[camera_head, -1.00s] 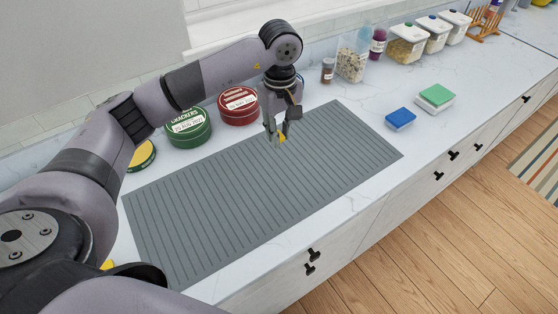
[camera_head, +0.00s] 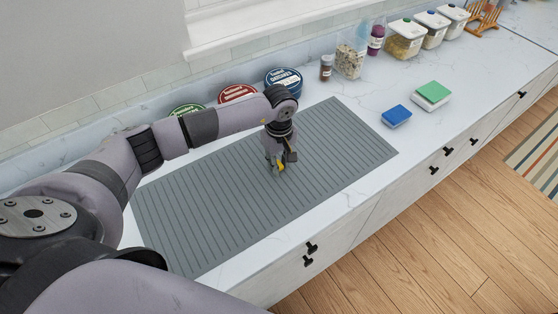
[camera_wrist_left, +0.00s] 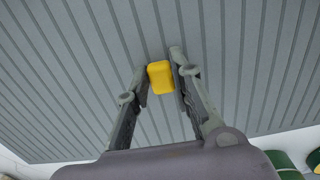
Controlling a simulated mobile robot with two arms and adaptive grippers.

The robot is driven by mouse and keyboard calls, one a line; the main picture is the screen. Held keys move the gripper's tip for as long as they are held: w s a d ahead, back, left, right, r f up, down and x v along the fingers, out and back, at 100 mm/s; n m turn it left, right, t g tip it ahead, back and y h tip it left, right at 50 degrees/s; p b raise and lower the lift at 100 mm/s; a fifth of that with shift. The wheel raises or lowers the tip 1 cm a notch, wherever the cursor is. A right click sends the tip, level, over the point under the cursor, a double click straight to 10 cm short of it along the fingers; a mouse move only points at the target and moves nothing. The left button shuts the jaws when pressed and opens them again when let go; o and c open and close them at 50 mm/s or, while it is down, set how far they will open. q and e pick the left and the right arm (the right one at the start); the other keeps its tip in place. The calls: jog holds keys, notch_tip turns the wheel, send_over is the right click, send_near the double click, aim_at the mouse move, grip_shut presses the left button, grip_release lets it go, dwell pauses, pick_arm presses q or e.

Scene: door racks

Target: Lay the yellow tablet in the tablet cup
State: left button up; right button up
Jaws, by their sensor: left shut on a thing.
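The yellow tablet (camera_wrist_left: 161,77) is a small block with rounded edges. It sits between the fingertips of my left gripper (camera_wrist_left: 160,80) in the left wrist view. In the head view, my left gripper (camera_head: 277,168) points down over the grey ribbed mat, shut on the tablet (camera_head: 281,169), which is partly hidden by the fingers. I cannot tell how high the tablet is above the mat. I cannot make out a tablet cup in these frames. My right gripper does not show.
The grey ribbed mat (camera_head: 210,215) is bare on the counter. Green (camera_head: 187,109), red (camera_head: 237,94) and blue (camera_head: 284,78) round tins stand behind it. Blue (camera_head: 396,116) and green-topped (camera_head: 432,95) sponges lie at right. Jars and lidded containers line the back.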

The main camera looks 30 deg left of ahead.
pick_arm(q)
jog(key=shift+f, duration=0.15)
jog(key=o, duration=0.8)
jog(key=shift+o, duration=0.2)
